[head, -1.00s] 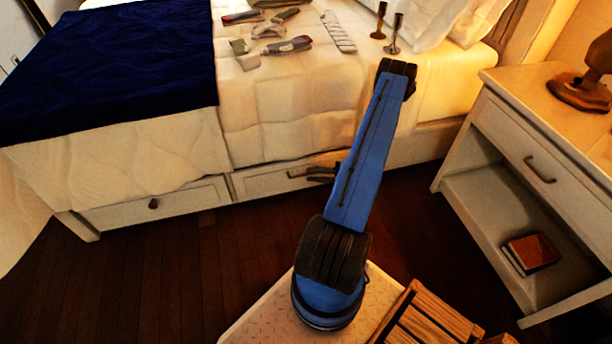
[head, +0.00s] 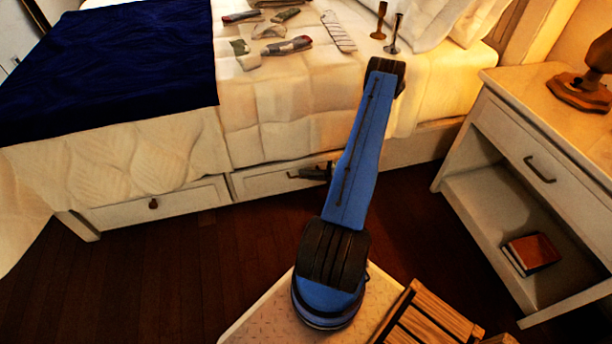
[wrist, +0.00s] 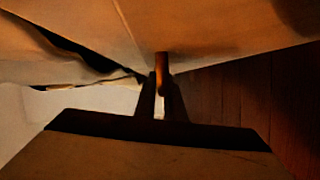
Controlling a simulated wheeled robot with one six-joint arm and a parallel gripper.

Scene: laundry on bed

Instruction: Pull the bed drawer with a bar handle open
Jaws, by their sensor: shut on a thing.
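The pale bed drawer with the bar handle (head: 262,183) is in the bed's base, left of my arm in the head view. It looks shut or nearly so. My gripper (head: 303,173) is at its front, shut on the dark bar handle (head: 291,175). In the wrist view my fingertips (wrist: 160,85) meet around the handle (wrist: 162,66), which stands out beyond them. My blue arm hides the drawer's right part in the head view.
A second bed drawer with a round knob (head: 153,204) is to the left. A nightstand (head: 480,165) with a lamp and a book stands at the right. Clothes-like small items lie on the bed (head: 270,110). The dark wood floor (head: 190,260) before the drawers is clear.

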